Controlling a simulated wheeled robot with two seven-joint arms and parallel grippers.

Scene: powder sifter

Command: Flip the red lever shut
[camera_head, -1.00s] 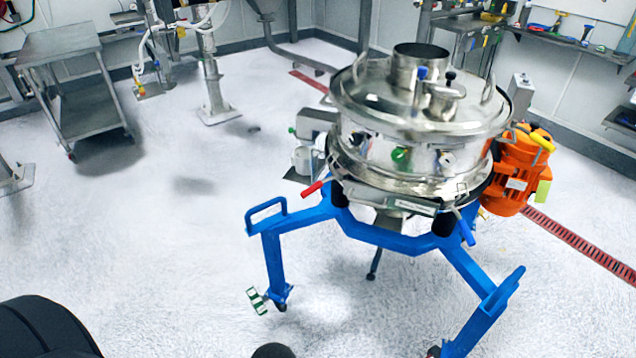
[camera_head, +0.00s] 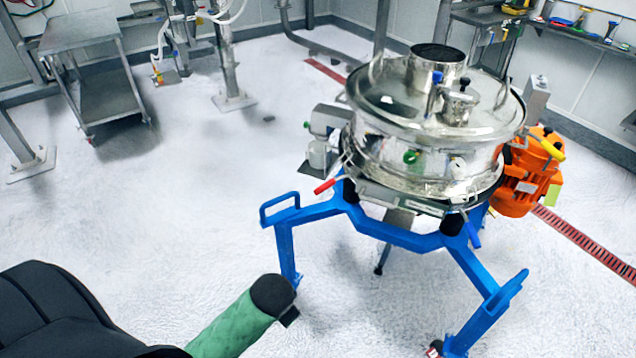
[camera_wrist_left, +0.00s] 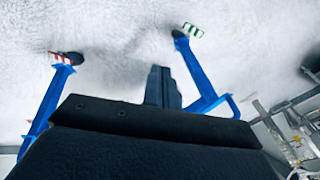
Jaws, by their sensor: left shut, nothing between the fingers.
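The red lever (camera_head: 325,186) sticks out to the lower left from the steel powder sifter (camera_head: 425,150), just above the blue frame (camera_head: 365,222). My left arm comes in from the lower left with a green sleeve. Its dark gripper (camera_head: 289,317) is below and left of the red lever, well apart from it. In the left wrist view the gripper's fingers (camera_wrist_left: 162,86) are together and empty, with floor behind them. The lever cannot be made out in that view. My right gripper is not in view.
The blue frame has a looped handle (camera_head: 280,207) at the left, near my left arm. An orange motor (camera_head: 527,180) is at the right. A grey cart (camera_head: 90,75) stands at the back left. Open floor lies left of the sifter.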

